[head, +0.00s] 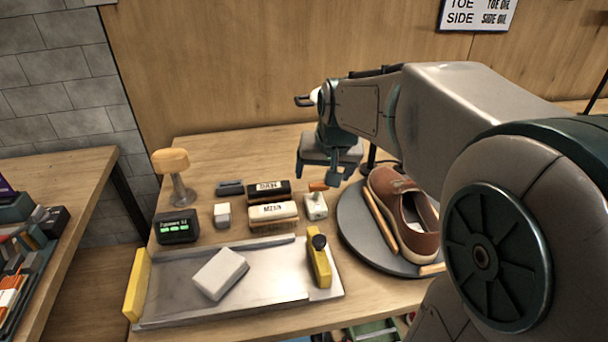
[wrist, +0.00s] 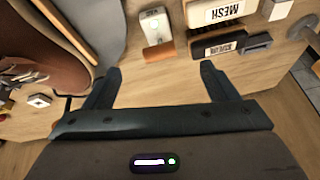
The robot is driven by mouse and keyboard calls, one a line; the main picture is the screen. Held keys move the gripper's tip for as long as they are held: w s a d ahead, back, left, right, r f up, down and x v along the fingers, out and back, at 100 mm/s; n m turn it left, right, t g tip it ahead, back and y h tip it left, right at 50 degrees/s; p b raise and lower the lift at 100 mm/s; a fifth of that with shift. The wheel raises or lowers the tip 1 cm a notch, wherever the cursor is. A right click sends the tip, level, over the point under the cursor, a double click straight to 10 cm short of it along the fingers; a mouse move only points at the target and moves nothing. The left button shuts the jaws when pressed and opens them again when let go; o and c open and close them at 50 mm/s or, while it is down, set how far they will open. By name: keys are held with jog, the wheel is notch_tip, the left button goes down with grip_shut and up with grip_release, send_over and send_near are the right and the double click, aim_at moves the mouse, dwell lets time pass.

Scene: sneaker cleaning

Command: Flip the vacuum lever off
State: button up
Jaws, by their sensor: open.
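A small white box (head: 316,207) with an orange tab (head: 318,186) at its back edge stands left of the round turntable; it looks like the vacuum lever unit, though I can read no label on it. In the wrist view, the white box (wrist: 154,24) and orange tab (wrist: 158,53) lie just beyond the fingertips, between their lines. My gripper (head: 337,177) hangs above the table, behind and slightly right of the box. In the wrist view my gripper (wrist: 160,82) is open, with nothing between its fingers and apart from the tab.
A brown shoe (head: 385,187) rests on the grey turntable (head: 352,222) close to the right. Labelled brushes (head: 273,212) stand left of the box. A metal tray (head: 180,300) with a white block (head: 220,273) and a yellow, black-knobbed end piece (head: 319,262) lies in front.

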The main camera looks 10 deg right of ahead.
aim_at(316, 195)
jog(key=x, duration=1.1)
jog(key=shift+f+b, duration=0.1)
jog(key=shift+b, duration=0.25)
